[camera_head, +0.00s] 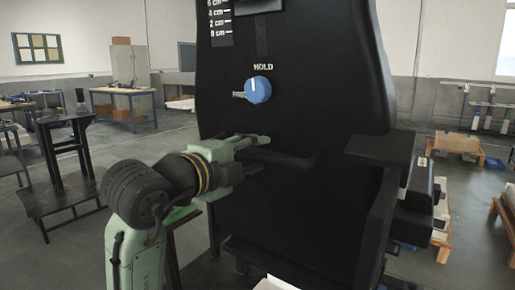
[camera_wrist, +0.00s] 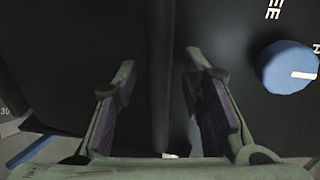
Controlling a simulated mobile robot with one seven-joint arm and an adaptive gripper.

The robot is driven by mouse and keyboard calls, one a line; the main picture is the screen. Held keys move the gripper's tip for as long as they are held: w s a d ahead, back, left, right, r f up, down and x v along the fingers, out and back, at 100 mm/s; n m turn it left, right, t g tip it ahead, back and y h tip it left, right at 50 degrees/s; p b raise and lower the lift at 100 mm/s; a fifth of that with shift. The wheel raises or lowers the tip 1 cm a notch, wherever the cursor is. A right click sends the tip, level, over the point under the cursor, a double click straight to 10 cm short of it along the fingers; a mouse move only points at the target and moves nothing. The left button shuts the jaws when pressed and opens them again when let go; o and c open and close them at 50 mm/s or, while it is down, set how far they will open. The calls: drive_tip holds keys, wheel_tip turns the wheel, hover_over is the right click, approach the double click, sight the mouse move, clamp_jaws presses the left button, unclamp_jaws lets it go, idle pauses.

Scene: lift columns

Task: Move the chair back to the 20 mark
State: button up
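The chair back (camera_head: 330,105) is a large upright black panel in the head view. A height scale (camera_head: 217,18) at its upper left shows marks from 0 to 6 cm; no 20 mark is visible there. A blue knob (camera_head: 258,90) on the panel has its white line pointing up at HOLD. The knob also shows in the wrist view (camera_wrist: 290,67). A dark bar (camera_head: 288,158) sticks out below the knob. My gripper (camera_head: 264,155) is at the bar's left end. In the wrist view the bar (camera_wrist: 161,75) lies between my open fingers (camera_wrist: 160,85), with gaps on both sides.
A black armrest (camera_head: 380,149) juts out at the right of the panel. A dark stand (camera_head: 68,160) is at the left. Workbenches (camera_head: 125,92) stand farther back, and wooden pallets (camera_head: 458,143) are at the right.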

drive_tip(key=shift+x, duration=0.95)
drive_tip(key=shift+c, duration=0.2)
clamp_jaws()
